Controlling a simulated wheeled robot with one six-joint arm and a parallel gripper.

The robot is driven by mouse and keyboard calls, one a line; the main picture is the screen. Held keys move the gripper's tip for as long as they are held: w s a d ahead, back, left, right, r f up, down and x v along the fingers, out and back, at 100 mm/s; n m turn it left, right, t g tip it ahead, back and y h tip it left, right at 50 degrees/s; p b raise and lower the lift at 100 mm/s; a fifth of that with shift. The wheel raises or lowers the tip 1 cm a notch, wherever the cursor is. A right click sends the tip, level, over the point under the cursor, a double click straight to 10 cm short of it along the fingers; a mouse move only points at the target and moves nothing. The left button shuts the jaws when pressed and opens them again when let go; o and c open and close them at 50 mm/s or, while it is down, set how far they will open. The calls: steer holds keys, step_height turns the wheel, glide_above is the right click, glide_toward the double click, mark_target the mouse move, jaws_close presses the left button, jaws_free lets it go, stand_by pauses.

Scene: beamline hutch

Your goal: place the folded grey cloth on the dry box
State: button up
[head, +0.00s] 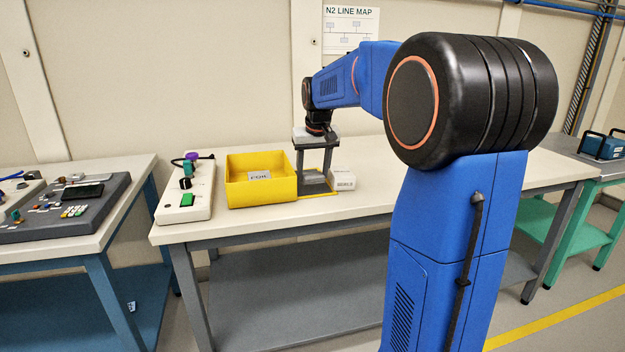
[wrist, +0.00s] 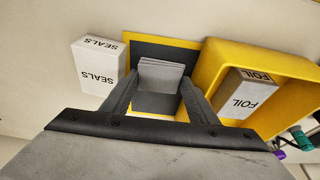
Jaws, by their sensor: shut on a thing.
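The folded grey cloth (wrist: 161,74) shows as a small layered grey stack between the fingertips of my gripper (wrist: 159,84) in the wrist view. My gripper is shut on it, one finger at each side. In the head view, my gripper (head: 314,177) points down low over the bench, with the cloth (head: 313,178) between its fingers. Below it is a dark grey mat (wrist: 155,103) with a yellow border. I cannot tell whether the cloth still touches the mat. No thing is labelled as the dry box, so I cannot tell which it is.
A yellow bin (head: 262,190) holding a FOIL box (wrist: 246,92) stands close left of my gripper in the head view. A white SEALS box (head: 342,180) stands close right. A control box (head: 187,195) is farther left. A blue handled case (head: 603,147) sits on the right cart.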

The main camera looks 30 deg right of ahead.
mark_target(313, 176)
steer(key=shift+f, duration=1.35)
steer(key=shift+f, duration=0.15)
steer(key=o, duration=0.7)
